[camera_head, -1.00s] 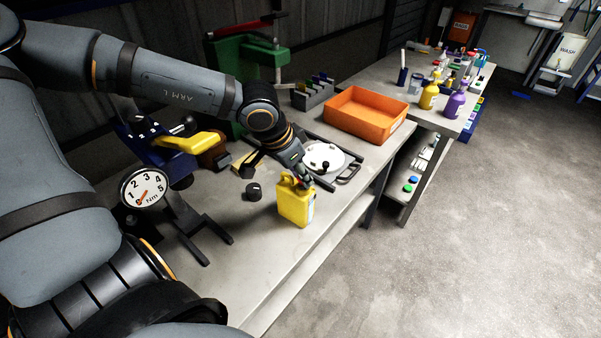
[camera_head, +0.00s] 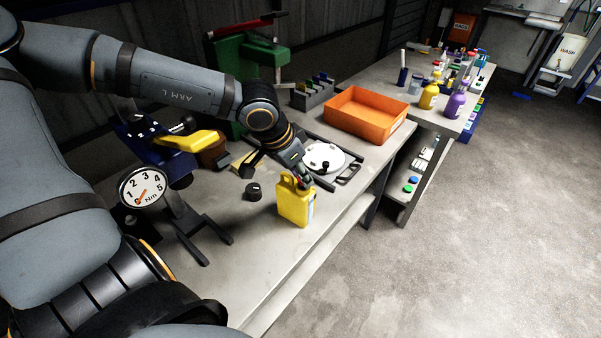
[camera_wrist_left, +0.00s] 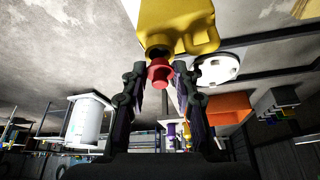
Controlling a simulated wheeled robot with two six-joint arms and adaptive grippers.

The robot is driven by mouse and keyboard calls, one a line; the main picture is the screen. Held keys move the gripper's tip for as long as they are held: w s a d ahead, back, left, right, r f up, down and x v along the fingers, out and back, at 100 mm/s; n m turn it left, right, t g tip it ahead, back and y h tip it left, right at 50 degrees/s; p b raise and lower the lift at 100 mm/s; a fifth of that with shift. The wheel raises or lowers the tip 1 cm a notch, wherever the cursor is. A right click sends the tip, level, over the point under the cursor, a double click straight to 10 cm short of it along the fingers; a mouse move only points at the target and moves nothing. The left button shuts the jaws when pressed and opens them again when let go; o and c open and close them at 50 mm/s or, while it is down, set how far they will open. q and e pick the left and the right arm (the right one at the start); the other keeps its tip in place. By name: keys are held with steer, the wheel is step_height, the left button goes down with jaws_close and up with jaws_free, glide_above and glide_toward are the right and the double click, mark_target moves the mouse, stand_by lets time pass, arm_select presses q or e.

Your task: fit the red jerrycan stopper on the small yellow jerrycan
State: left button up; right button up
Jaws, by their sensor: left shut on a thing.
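The small yellow jerrycan (camera_head: 296,207) stands upright near the front edge of the workbench. My left gripper (camera_head: 305,182) comes down from above at its top, on the neck side. In the left wrist view my left gripper (camera_wrist_left: 160,85) is shut on the red stopper (camera_wrist_left: 160,74). The stopper is in line with the neck of the yellow jerrycan (camera_wrist_left: 180,22) and right at its mouth. I cannot tell whether it is seated or just touching. In the head view the fingers mostly hide the stopper. My right gripper is not in view.
A black knob-like cap (camera_head: 254,191) lies left of the jerrycan. A torque dial (camera_head: 143,186) on a stand is further left. Behind are a white round lid (camera_head: 322,156) on a dark frame and an orange tray (camera_head: 366,111). Bare bench lies in front.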

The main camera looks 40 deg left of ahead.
arm_select(q)
steer(key=shift+f+b, duration=0.7)
steer(key=shift+f, duration=0.15)
steer(key=o, duration=0.9)
steer(key=shift+r, duration=0.1)
step_height(320, 180, up, 10)
